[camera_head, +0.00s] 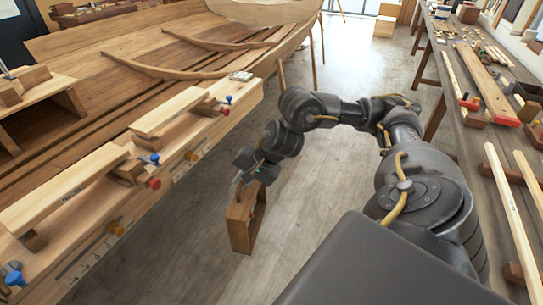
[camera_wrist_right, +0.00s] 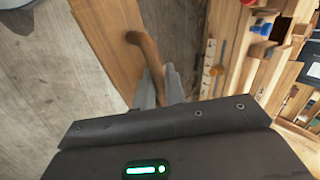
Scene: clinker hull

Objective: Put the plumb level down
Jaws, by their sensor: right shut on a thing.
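The plumb level (camera_head: 240,228) looks like a wooden box-like frame with an open middle. It hangs upright below my right gripper (camera_head: 249,174) in the head view, over the grey floor beside the left bench. In the right wrist view, the right gripper (camera_wrist_right: 160,88) is shut around a curved brown wooden handle, with the level's broad wooden side (camera_wrist_right: 110,42) beyond it. I cannot tell whether its lower edge touches the floor. My left gripper is in neither view.
On the left, a bench edge (camera_head: 190,160) carries pale planks (camera_head: 65,188), blocks and blue and red knobs, with the wooden hull (camera_head: 180,50) behind. A long workbench (camera_head: 465,95) with tools and timber runs along the right. The floor (camera_head: 345,60) between is mostly clear.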

